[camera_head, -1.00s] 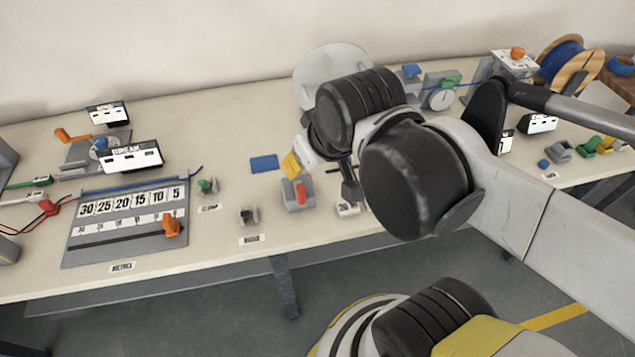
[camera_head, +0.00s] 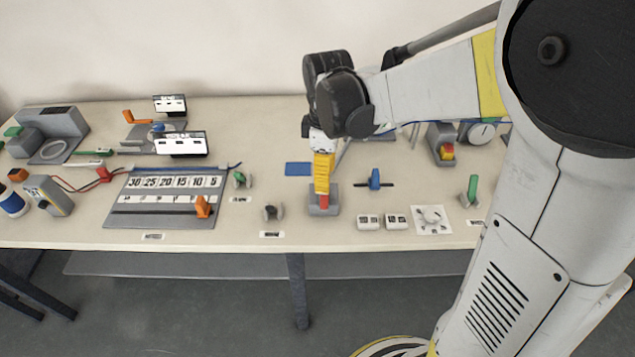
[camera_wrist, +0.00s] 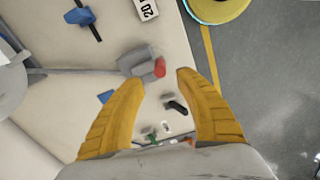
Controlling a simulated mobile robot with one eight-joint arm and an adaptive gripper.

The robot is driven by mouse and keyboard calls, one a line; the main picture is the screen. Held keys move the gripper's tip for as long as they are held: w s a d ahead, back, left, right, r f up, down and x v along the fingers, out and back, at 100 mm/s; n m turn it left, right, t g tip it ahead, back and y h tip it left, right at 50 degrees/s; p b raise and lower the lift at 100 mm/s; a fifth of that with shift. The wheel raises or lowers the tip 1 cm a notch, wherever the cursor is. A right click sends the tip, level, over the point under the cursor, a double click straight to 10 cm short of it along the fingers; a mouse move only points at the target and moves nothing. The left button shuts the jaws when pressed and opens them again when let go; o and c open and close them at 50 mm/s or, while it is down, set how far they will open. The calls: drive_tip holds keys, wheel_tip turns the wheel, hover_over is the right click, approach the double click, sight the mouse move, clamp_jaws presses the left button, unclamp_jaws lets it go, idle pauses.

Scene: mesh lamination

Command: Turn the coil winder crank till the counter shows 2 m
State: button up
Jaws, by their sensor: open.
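My gripper (camera_head: 323,184) points down with its yellow fingers just above a grey block with a red top (camera_head: 323,203). In the wrist view my gripper (camera_wrist: 158,76) is open and empty. The grey block with its red part (camera_wrist: 158,67) shows beyond and between the fingertips; I cannot tell whether they touch it. A pale grey disc (camera_wrist: 10,88) is cut off at the left edge of the wrist view, perhaps part of the coil winder. In the head view my arm hides that area. I cannot make out the crank for certain.
A blue slider (camera_head: 375,180) stands right of the block, with two small white counters (camera_head: 370,222) and a white dial plate (camera_head: 431,217) in front. A blue patch (camera_head: 298,169) lies behind left. A numbered board (camera_head: 165,198) and a green-handled part (camera_head: 240,180) are left.

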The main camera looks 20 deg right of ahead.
sight(325, 196)
wheel_tip(325, 196, down, 7)
drive_tip(key=shift+b, duration=1.1)
drive_tip(key=shift+c, duration=0.5)
clamp_jaws()
